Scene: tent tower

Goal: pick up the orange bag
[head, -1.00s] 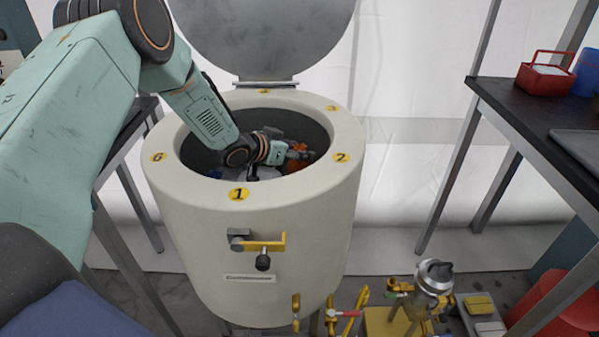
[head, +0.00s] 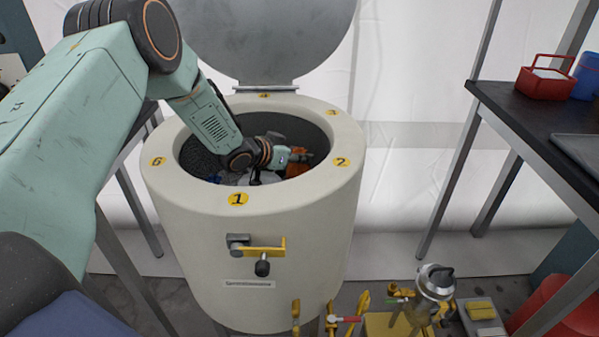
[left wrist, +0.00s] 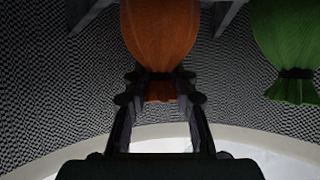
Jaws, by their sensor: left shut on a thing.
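The orange bag (left wrist: 160,32) hangs between the fingers of my left gripper (left wrist: 158,82) in the left wrist view. The fingers are closed around its gathered neck. In the head view the orange bag (head: 298,170) shows as a small patch inside the round cream container (head: 260,225), beside my left gripper (head: 300,158). My left arm reaches down through the container's open top. Most of the bag is hidden there by the gripper. My right gripper is not in view.
A green bag (left wrist: 286,45) is right of the orange one in the left wrist view. The container's thick rim surrounds my arm, and its grey lid (head: 262,40) stands open behind. A dark table (head: 545,125) with a red basket (head: 545,82) is at the right.

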